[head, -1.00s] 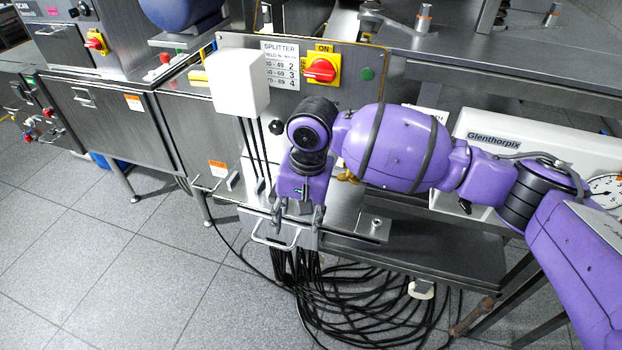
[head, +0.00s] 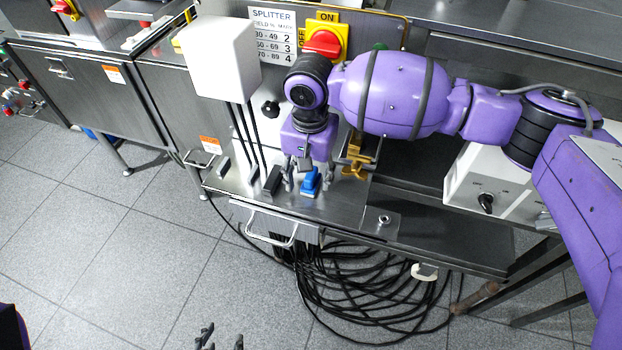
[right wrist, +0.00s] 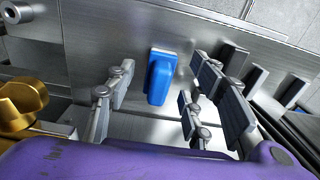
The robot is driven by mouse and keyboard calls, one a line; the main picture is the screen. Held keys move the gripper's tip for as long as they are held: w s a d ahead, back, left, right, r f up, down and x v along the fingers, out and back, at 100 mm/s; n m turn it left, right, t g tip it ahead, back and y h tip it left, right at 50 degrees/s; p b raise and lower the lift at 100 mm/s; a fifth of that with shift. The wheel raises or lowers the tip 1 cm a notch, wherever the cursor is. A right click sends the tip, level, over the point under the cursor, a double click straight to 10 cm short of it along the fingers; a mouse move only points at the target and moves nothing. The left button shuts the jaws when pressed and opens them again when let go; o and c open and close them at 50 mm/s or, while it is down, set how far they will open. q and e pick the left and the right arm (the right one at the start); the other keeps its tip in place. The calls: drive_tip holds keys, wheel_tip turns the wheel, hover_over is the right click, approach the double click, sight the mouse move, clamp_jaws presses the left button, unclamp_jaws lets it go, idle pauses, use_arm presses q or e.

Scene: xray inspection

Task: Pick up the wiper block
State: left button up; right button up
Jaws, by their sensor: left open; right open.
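The wiper block appears to be the blue block (head: 310,184) with a white base, on the steel ledge. It also shows in the right wrist view (right wrist: 160,77). My right gripper (head: 307,176) is open just above or beside it. In the right wrist view, the block lies between the lines of the open fingers (right wrist: 158,103), a little beyond them, and nothing is held. I cannot tell whether a finger touches the block. My left gripper (head: 221,340) is open and empty at the bottom edge of the head view, over the floor.
Dark upright blocks (head: 271,180) stand left of the blue block, below a white box (head: 222,58) on black rods. A brass fitting (head: 356,160) is to the right. A drawer handle (head: 272,228) and coiled black cables (head: 370,300) are below. The floor at left is clear.

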drive_tip(key=shift+f, duration=0.8)
drive_tip(key=shift+r, duration=0.1)
drive_tip(key=c, duration=0.3)
clamp_jaws()
use_arm(q)
drive_tip(key=shift+w, duration=0.1)
